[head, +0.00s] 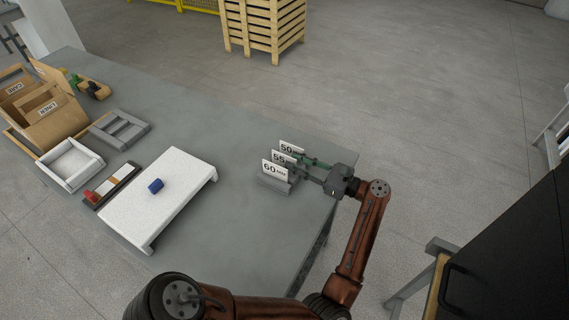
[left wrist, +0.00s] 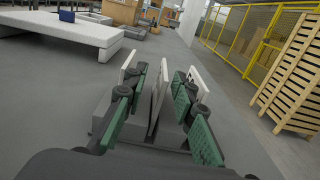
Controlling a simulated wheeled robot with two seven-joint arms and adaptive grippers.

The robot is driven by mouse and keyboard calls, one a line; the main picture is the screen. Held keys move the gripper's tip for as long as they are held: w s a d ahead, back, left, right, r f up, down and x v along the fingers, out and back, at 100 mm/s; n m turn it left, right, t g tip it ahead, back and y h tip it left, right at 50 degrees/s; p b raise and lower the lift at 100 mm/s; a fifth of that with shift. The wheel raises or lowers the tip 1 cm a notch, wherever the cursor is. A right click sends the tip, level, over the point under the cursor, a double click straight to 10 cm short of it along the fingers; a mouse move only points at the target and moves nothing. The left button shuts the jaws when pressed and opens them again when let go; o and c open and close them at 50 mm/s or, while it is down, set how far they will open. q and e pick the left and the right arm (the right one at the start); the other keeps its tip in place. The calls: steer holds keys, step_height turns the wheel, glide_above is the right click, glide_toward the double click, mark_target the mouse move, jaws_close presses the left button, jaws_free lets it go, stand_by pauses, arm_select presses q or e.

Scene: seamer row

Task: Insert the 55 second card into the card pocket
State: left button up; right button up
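Three white cards stand upright in a grey holder (head: 275,183) near the table's right edge. The 55 card (head: 281,158) is the middle one, between the 50 card (head: 291,148) and the 60 card (head: 272,170). My left gripper (head: 308,168) reaches in from the right. In the left wrist view its green-padded fingers (left wrist: 158,112) are apart, with the middle card (left wrist: 159,92) standing between them and a gap visible on the right side. The outer cards stand outside the fingers. I cannot make out which thing is the card pocket. My right gripper is out of view.
A white raised platform (head: 165,205) bears a small blue block (head: 156,186). Left of it are a dark tray with a red piece (head: 92,196), a white tray (head: 70,165), a grey divided frame (head: 120,130) and cardboard boxes (head: 52,118). The table between platform and holder is clear.

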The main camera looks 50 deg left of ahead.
mark_target(284, 155)
arm_select(q)
steer(key=x, duration=0.4)
steer(key=shift+w+b, duration=0.3)
steer(key=shift+w, duration=0.05)
steer(key=shift+s+a+r, duration=0.15)
steer(key=shift+s+a, duration=0.05)
steer(key=shift+a, duration=0.4)
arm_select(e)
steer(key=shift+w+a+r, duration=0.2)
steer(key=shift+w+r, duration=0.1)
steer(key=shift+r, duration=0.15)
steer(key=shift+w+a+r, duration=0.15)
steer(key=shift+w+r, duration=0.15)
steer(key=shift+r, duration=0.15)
arm_select(q)
steer(key=shift+c, duration=0.2)
jaws_close()
